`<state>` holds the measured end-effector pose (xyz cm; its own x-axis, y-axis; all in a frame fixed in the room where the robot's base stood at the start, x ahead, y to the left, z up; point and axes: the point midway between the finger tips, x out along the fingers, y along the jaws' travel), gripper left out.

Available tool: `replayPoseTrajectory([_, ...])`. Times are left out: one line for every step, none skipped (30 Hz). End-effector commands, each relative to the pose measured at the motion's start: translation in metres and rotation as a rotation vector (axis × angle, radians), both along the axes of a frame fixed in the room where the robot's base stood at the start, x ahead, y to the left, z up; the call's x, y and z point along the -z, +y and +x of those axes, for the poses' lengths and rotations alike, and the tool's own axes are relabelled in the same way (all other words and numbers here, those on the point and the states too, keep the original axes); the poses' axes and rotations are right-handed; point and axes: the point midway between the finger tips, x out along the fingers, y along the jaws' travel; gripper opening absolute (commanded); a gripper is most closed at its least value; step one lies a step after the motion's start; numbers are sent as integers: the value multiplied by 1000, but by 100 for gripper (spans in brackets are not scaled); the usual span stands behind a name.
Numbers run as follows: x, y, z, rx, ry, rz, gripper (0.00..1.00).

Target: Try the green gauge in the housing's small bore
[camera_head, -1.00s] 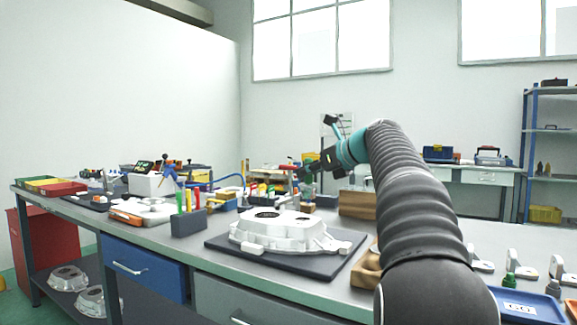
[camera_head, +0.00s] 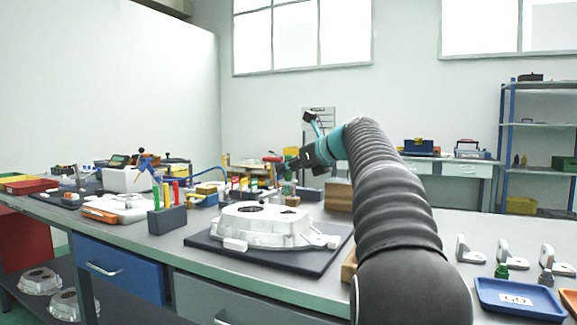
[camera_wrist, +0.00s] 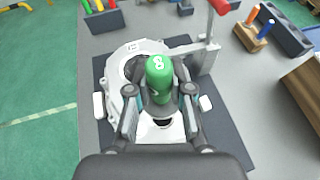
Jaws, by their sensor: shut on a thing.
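The green gauge (camera_wrist: 159,75) is in my gripper (camera_wrist: 160,98) in the wrist view, its rounded, marked end toward the camera. The fingers are shut on its sides. The pale cast housing (camera_wrist: 119,94) lies below and around it in that view. The gauge covers part of the housing, so I cannot tell whether its lower end is in a bore. In the head view the housing (camera_head: 264,232) sits on a dark mat (camera_head: 300,263), with dark openings on top. My gripper (camera_head: 290,164) shows small behind it there, and the gauge is not clear.
A grey block (camera_head: 167,221) with green, yellow and red upright pieces stands left of the housing. A red-handled lever (camera_wrist: 219,6) on a grey stand rises close beside the housing. A blue tray (camera_head: 515,299) and several angled brackets lie at the right.

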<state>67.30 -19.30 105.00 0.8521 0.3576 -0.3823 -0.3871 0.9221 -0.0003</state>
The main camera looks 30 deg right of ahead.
Motion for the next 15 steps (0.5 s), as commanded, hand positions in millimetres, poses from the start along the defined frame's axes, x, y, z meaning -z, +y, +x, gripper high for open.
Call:
replayPoseTrajectory([7,1,0,-1,1,1,0])
replayPoseTrajectory([10,1,0,-1,1,1,0])
replayPoseTrajectory([13,1,0,-1,1,1,0])
replayPoseTrajectory([16,1,0,-1,1,1,0])
replayPoseTrajectory([18,1,0,-1,1,2,0])
replayPoseTrajectory([21,1,0,-1,1,2,0])
replayPoseTrajectory([23,1,0,-2,0,1,0])
replayPoseTrajectory([25,1,0,-2,0,1,0])
replayPoseTrajectory([27,1,0,-2,0,1,0])
replayPoseTrajectory([29,1,0,-1,0,0,0])
replayPoseTrajectory([30,1,0,-1,0,0,0])
replayPoseTrajectory([32,1,0,-1,0,0,0])
replayPoseTrajectory([33,1,0,-1,0,0,0])
replayPoseTrajectory([34,1,0,-1,0,0,0])
replayPoseTrajectory([35,1,0,-1,-1,1,0])
